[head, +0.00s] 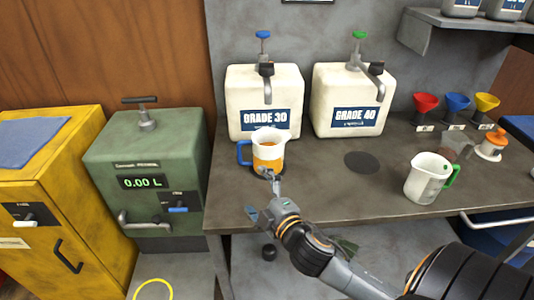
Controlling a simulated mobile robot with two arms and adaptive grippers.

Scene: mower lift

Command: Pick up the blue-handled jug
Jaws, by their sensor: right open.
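The blue-handled jug (268,152) stands upright on the workbench below the spout of the GRADE 30 container (262,88). It is whitish, holds amber liquid, and its blue handle points left. My right gripper (263,197) is open and empty at the bench's front edge, just in front of and below the jug. One fingertip overlaps the jug's lower part in the picture; I cannot tell whether it touches. My left gripper is not in view.
A green-handled jug (428,178) stands on the right of the bench (330,195). The GRADE 40 container (352,100) is behind a bare dark disc (362,162). Coloured funnels (457,105) stand at the back right.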

